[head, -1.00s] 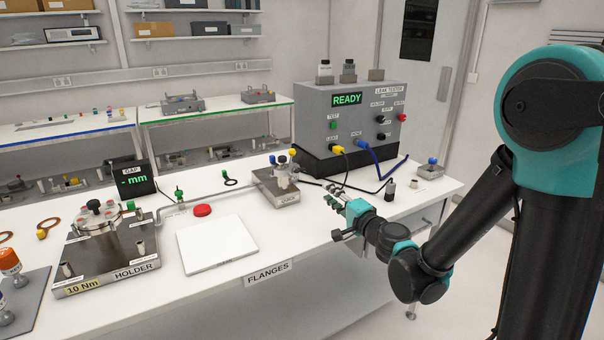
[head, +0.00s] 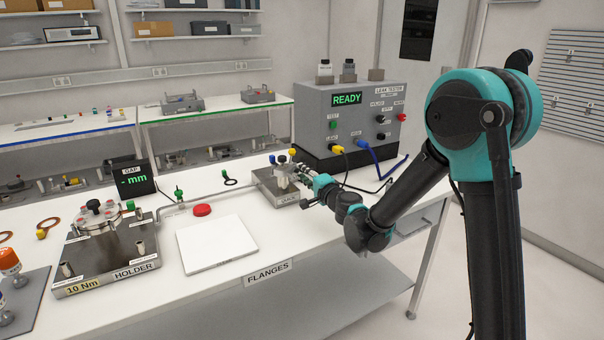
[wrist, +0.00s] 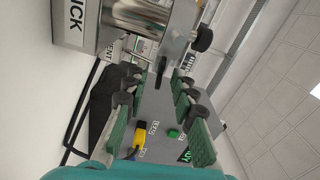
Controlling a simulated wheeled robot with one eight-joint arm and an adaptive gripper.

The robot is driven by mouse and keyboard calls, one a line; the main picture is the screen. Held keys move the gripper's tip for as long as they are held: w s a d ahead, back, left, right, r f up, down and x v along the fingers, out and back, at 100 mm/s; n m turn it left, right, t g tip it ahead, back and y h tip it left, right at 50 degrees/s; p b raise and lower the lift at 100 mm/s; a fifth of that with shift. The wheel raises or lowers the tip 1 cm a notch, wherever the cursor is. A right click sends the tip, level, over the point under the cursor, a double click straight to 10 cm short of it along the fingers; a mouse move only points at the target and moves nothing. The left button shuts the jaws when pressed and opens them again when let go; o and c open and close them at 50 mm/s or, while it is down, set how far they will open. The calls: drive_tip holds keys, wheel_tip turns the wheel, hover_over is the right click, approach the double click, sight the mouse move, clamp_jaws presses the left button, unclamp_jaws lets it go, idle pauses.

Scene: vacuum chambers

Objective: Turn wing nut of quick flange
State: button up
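The quick flange (head: 281,180) stands on its grey metal block (head: 277,199) near the back right of the bench. In the wrist view its shiny metal body (wrist: 143,15) is at the top, beside the block lettered "ICK" (wrist: 75,22). A small dark knob (wrist: 202,38) on a grey metal part is at the upper right; I cannot tell whether it is the wing nut. My gripper (head: 303,184) is close to the right side of the flange. In the wrist view its green-padded fingers (wrist: 150,82) are apart, with a thin metal edge showing between them; contact is unclear.
The leak tester (head: 351,125), reading READY, stands behind the flange, with yellow and blue plugs and cables. The bench front right is clear.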

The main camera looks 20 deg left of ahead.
drive_tip(key=shift+w+a, duration=0.3)
drive_tip(key=shift+a, duration=0.1)
clamp_jaws()
drive_tip(key=shift+m, duration=0.9)
unclamp_jaws()
